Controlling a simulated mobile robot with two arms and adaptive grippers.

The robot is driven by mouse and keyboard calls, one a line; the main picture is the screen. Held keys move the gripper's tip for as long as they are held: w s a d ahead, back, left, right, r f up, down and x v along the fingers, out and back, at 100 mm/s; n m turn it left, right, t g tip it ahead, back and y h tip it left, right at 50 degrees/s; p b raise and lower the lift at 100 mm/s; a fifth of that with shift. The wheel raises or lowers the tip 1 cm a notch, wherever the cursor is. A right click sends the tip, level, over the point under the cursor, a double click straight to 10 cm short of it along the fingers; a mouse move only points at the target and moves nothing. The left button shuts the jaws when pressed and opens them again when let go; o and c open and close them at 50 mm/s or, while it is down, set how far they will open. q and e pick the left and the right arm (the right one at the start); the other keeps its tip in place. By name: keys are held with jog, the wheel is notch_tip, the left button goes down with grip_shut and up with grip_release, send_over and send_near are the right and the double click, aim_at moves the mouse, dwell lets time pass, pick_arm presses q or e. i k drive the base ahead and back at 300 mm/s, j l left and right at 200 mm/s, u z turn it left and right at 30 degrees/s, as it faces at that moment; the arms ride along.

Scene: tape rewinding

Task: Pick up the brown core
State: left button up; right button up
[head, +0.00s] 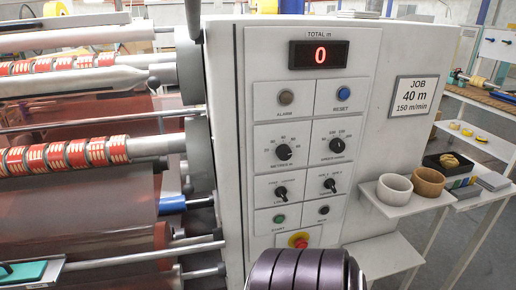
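The brown core (428,181) is a short, thick-walled ring, open at the top. It stands upright on the small white shelf (388,211) at the right side of the machine. A similar white core (394,189) stands just to its left, close beside or touching it. Neither of my grippers is in view, and nothing holds the brown core.
A black bin (437,165) with a yellowish item is behind the cores. The control panel (310,130) reads 0, left of the shelf. A lower white shelf (390,257) is below. Dark ribbed rolls (300,272) fill the bottom centre. Red-and-white rolls (75,153) sit on shafts at left.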

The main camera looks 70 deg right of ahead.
aim_at(427, 183)
jog(key=z, duration=1.45)
jog(key=k+l+z, duration=0.2)
jog(key=z, duration=0.2)
jog(key=k+l+z, duration=0.2)
jog(key=z, duration=0.2)
jog(key=k+l+z, duration=0.15)
jog(key=l+z, duration=0.25)
